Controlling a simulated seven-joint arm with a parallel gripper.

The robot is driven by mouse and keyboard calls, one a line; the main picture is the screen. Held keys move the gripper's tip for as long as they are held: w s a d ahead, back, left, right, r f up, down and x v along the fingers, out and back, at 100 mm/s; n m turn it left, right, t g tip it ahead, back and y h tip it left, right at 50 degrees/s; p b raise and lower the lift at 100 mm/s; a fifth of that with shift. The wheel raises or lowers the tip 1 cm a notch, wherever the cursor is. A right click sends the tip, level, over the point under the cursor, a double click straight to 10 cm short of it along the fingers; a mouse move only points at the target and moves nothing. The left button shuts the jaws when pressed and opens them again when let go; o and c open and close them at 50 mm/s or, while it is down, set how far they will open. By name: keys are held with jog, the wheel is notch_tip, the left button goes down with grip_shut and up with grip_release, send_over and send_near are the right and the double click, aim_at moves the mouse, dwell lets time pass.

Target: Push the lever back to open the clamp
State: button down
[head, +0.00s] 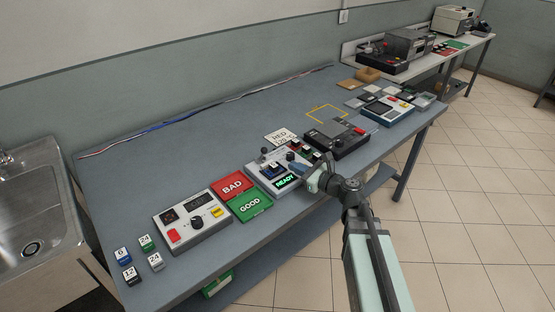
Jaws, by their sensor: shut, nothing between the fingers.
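A pale test device (262,180) with a lit green READY display (286,182) stands near the front edge of the blue-grey bench. A dark clamp-like part (271,168) sits on its top. A small dark lever knob (264,151) stands up at its back left; it is too small to tell the lever's exact angle. My gripper (298,168) is shut and empty, low over the right side of this device. I cannot tell whether its fingertips touch the device or a lever. My wrist hides part of the device's right side.
BAD (233,187) and GOOD (250,205) pads and a meter box (192,222) lie left of the device. A dark console (337,138) stands close on the right. A HED card (280,136) lies behind. The bench's back left (170,160) is clear.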

aim_at(274, 162)
jog(key=x, duration=1)
jog(key=shift+w+a+r+g+h, duration=0.2)
jog(key=shift+r+g+h, duration=0.1)
jog(key=shift+r+h, duration=0.15)
dwell(0.6)
jog(key=shift+w+a+r+g+h, duration=0.5)
jog(key=shift+r+g+h, duration=0.2)
jog(key=shift+h, duration=0.15)
jog(key=w+a+g+h, duration=0.1)
jog(key=w+r+g+h, duration=0.1)
jog(key=shift+a+r+m+g+h, duration=0.2)
jog(key=shift+a+m+g+h, duration=0.2)
jog(key=shift+w+a+r, duration=0.15)
jog(key=shift+w+a, duration=0.35)
jog(key=shift+a, duration=0.1)
jog(key=shift+w+a, duration=0.1)
jog(key=shift+r, duration=0.1)
jog(key=w+a+r+v, duration=0.1)
jog(key=v, duration=0.8)
jog(key=shift+d+r, duration=0.15)
jog(key=shift+r, duration=0.35)
jog(key=shift+s, duration=0.1)
